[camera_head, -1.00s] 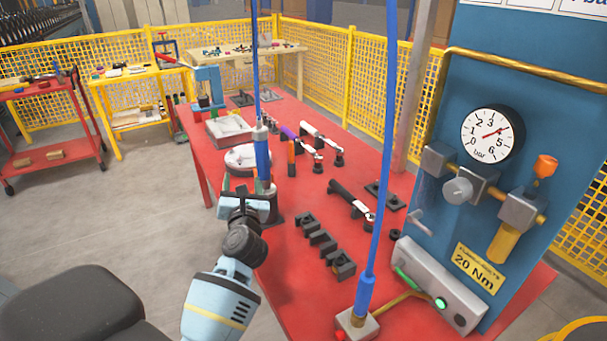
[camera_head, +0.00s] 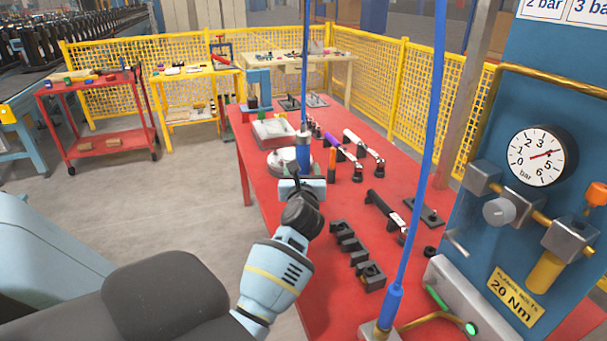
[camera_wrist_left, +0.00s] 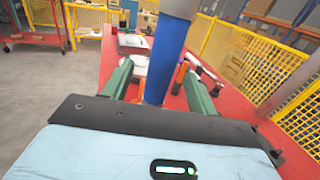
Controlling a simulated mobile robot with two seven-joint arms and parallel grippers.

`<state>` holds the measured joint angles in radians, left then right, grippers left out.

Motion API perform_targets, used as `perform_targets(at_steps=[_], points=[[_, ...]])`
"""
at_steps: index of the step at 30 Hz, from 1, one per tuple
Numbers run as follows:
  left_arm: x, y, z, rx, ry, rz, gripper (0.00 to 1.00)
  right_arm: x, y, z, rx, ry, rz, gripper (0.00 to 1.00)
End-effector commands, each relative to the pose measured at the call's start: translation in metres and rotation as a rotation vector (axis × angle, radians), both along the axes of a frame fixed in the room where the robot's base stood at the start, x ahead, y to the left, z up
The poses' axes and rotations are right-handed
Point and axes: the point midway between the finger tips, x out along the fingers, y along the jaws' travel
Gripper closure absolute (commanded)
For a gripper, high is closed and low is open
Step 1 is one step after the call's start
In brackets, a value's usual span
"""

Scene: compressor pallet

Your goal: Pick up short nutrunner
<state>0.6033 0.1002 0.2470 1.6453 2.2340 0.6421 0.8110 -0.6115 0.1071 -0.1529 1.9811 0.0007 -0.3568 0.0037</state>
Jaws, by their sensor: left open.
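A blue cylindrical tool (camera_head: 304,155) with a grey top hangs upright on a blue hose over the left part of the red table; it looks like the short nutrunner, though no label shows. In the left wrist view the blue body (camera_wrist_left: 165,65) stands between the two green fingers. My left gripper (camera_head: 303,176) is open around the tool's lower part, with a gap visible beside the fingers (camera_wrist_left: 158,80). The tool's lower end is hidden behind the gripper in the head view. My right gripper is not in view.
The red table (camera_head: 315,290) holds a black stepped holder (camera_head: 357,255), a black-handled tool (camera_head: 385,210), white and purple tools, and a pale tray (camera_head: 272,132). A second blue hose (camera_head: 425,150) runs down at the right beside the blue gauge panel (camera_head: 560,110). Open floor lies left.

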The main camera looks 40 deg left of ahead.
Motion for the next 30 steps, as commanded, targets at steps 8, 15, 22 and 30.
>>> perform_targets(at_steps=[8,15,22,30], points=[[0.029,0.023,0.011,0.002,-0.001,-0.001,0.42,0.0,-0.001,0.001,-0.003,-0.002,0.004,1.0],[0.037,0.031,0.011,0.0,-0.001,-0.001,0.42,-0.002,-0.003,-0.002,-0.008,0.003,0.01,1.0],[0.037,0.031,0.012,0.001,-0.002,-0.001,0.51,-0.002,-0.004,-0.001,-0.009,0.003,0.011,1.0],[0.037,0.03,0.011,0.001,-0.002,-0.001,0.86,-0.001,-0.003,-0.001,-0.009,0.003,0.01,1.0]])
